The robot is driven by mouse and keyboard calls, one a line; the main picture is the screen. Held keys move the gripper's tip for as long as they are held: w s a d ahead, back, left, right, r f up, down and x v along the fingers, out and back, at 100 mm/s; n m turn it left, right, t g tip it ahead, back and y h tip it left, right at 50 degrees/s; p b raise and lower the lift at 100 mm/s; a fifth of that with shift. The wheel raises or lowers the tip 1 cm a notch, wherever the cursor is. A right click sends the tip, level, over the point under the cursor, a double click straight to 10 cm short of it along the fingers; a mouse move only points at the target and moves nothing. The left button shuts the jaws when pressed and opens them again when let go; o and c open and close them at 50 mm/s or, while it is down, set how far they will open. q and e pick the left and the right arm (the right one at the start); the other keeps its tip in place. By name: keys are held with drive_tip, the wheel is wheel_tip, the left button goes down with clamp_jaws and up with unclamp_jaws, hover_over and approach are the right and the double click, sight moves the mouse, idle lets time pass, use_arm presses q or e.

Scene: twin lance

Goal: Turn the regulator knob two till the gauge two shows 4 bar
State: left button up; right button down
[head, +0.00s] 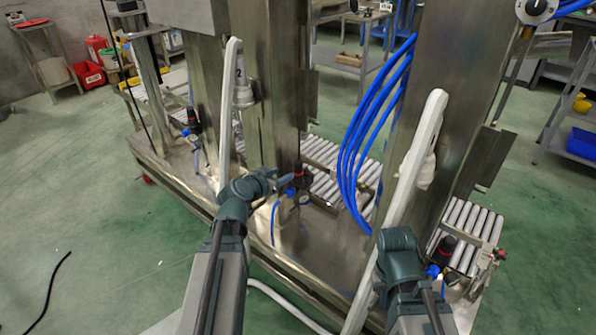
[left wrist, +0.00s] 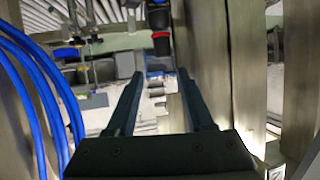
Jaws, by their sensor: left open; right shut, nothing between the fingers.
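Three dark regulators with red parts stand along the metal machine base. The middle regulator knob (head: 301,168) has a small round gauge (head: 304,199) below it; its reading is too small to tell. I cannot read which regulator is number two. My left gripper (head: 286,182) is close beside the middle regulator, on its left side; contact cannot be told. In the left wrist view its two fingers (left wrist: 158,88) are apart with nothing held between them. Other regulators stand at the left (head: 192,118) and right (head: 445,246). My right gripper is not visible; only its arm shows.
Steel columns (head: 440,90) rise from the machine base. A bundle of blue hoses (head: 362,140) hangs between them, also at left in the left wrist view (left wrist: 42,95). Long white curved bars (head: 405,180) stand before the columns. Roller conveyors (head: 330,180) lie behind.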

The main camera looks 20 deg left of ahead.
sight(296, 165)
use_arm(q)
drive_tip(key=b+x, duration=0.2)
drive_tip(key=x, duration=0.4)
drive_tip(key=b+x, duration=0.3)
drive_tip(key=x, duration=0.4)
drive_tip(key=shift+w+a, duration=0.2)
drive_tip(key=shift+w, duration=0.15)
clamp_jaws()
